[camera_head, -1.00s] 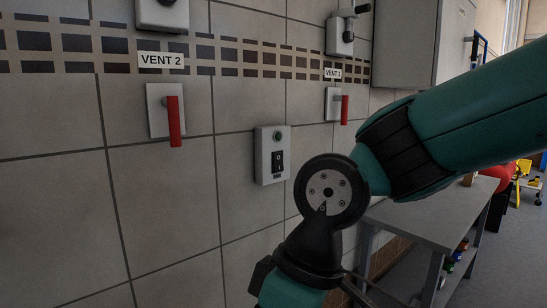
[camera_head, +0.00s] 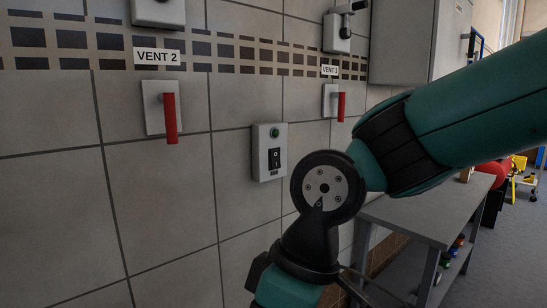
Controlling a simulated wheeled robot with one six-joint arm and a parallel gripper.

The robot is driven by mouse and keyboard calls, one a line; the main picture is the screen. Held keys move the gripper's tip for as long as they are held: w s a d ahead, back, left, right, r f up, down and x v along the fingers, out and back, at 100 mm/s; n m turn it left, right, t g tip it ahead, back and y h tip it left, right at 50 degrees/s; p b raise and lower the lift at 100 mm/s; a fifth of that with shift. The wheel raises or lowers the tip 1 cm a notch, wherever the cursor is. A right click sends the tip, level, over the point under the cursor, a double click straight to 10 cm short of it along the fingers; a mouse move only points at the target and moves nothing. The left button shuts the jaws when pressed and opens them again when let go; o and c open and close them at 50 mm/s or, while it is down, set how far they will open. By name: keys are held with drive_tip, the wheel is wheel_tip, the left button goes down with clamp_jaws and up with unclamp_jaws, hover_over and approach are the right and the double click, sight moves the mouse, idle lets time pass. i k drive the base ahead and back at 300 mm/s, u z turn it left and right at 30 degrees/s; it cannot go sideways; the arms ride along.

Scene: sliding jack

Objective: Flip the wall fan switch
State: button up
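The fan switch is a light grey box (camera_head: 260,168) on the tiled wall, at the middle of the head view. It has a round green button or lamp (camera_head: 275,132) at its top and a black rocker (camera_head: 275,159) marked 0 and I below. Which way the rocker is tipped is too small to tell. My teal and black arm is in front of the wall, just right of and below the box, and leaves its face visible. My gripper is outside the picture or hidden.
Red-handled levers hang beside the VENT 2 label (camera_head: 158,57) and the VENT 1 label (camera_head: 330,71). A grey table (camera_head: 440,215) stands at the right, behind my arm. A grey cabinet (camera_head: 405,42) is on the wall above.

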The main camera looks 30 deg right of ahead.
sight(275, 155)
drive_tip(key=k, duration=0.5)
drive_tip(key=z, duration=1)
drive_tip(key=i, duration=0.7)
drive_tip(key=u, duration=0.7)
